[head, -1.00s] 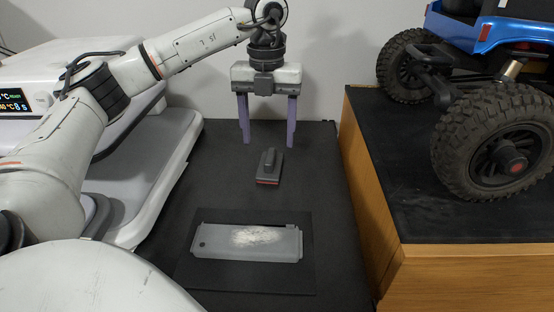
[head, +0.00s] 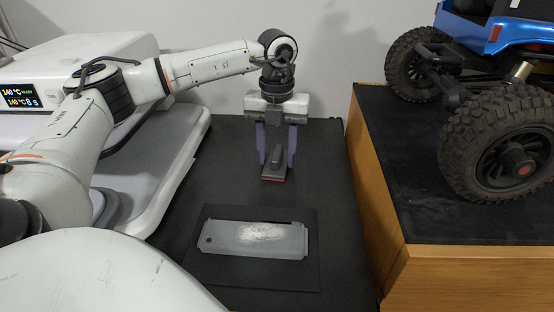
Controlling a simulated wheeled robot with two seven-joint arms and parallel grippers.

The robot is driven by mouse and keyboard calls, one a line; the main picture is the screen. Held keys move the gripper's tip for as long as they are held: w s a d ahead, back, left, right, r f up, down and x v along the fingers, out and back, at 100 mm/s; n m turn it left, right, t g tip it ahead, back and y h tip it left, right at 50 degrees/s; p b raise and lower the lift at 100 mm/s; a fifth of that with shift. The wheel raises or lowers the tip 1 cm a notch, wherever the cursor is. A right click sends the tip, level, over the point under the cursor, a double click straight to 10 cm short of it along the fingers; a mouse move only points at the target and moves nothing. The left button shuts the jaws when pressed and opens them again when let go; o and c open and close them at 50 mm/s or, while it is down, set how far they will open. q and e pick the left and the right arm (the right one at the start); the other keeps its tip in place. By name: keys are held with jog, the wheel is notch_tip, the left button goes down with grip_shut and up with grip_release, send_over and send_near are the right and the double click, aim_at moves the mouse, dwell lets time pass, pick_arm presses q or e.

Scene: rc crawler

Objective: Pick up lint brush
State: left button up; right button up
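The lint brush (head: 274,167) is a small dark grey block with a raised handle and a red stripe along its front edge. It lies on the black surface in the middle of the head view. My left gripper (head: 276,163) points down over it, with its purple fingers apart, one on each side of the brush's handle. The fingers look open, and a gap seems to show between them and the handle. Whether the fingertips touch the brush cannot be told. My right gripper is not in view.
In front of the brush, a grey tray (head: 215,238) with pale lint lies on a black mat (head: 250,274). A white heat press (head: 160,187) with a display stands left. A wooden box (head: 470,258) bearing a blue RC crawler (head: 470,30) stands right. A wall is behind.

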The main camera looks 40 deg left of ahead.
aim_at(277, 152)
pick_arm(q)
jog(key=c, duration=0.5)
jog(key=shift+o, duration=0.2)
notch_tip(277, 152, up, 10)
jog(key=shift+r, duration=0.1)
